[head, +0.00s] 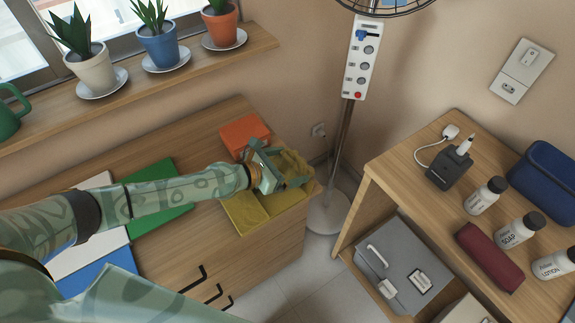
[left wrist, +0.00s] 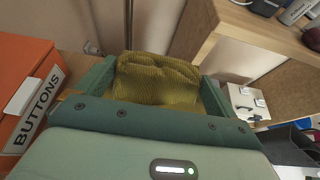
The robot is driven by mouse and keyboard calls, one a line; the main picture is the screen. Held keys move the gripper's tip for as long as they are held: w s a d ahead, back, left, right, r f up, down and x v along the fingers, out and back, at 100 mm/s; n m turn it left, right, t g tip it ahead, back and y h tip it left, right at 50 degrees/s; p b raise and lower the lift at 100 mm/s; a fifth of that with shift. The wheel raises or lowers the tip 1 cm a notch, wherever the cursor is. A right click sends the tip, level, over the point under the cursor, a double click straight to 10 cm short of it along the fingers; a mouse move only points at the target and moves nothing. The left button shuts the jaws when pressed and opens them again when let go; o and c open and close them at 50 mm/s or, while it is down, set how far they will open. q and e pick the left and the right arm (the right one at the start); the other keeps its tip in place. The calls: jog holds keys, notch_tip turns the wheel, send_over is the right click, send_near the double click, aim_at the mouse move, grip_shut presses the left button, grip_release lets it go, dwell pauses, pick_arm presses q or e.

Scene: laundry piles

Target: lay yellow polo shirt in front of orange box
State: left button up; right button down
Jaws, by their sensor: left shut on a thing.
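The yellow polo shirt (head: 249,217) lies over the dresser's right end, in front of the orange box (head: 245,134). Its far right part is bunched up at my left gripper (head: 277,174). In the left wrist view, yellow ribbed cloth (left wrist: 157,78) is held between the fingers of my left gripper (left wrist: 157,92). The orange box, labelled BUTTONS, stands close at the left there (left wrist: 28,85). My left gripper is shut on the shirt, low over the dresser and just in front of the box. The gripper and wrist hide part of the shirt. My right gripper is not in view.
Green (head: 160,208), white (head: 90,257) and blue (head: 98,282) flat pieces lie on the dresser (head: 150,145) to the left, partly under my arm. A stand fan's pole (head: 345,140) rises beyond the dresser's right end. A wooden shelf unit (head: 400,160) stands at the right.

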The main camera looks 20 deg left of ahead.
pick_arm(q)
jog(key=shift+f, duration=0.25)
jog(key=o, duration=0.8)
jog(key=shift+o, duration=0.2)
jog(key=shift+r, duration=0.1)
jog(key=shift+a+r, duration=0.1)
jog(key=shift+r, duration=0.2)
notch_tip(320, 180, up, 4)
jog(key=p, duration=0.1)
send_over(251, 190)
jog(key=shift+w+d, duration=0.2)
jog(key=shift+w, duration=0.05)
jog(key=shift+s+a+r, duration=0.15)
jog(key=shift+s+a, duration=0.05)
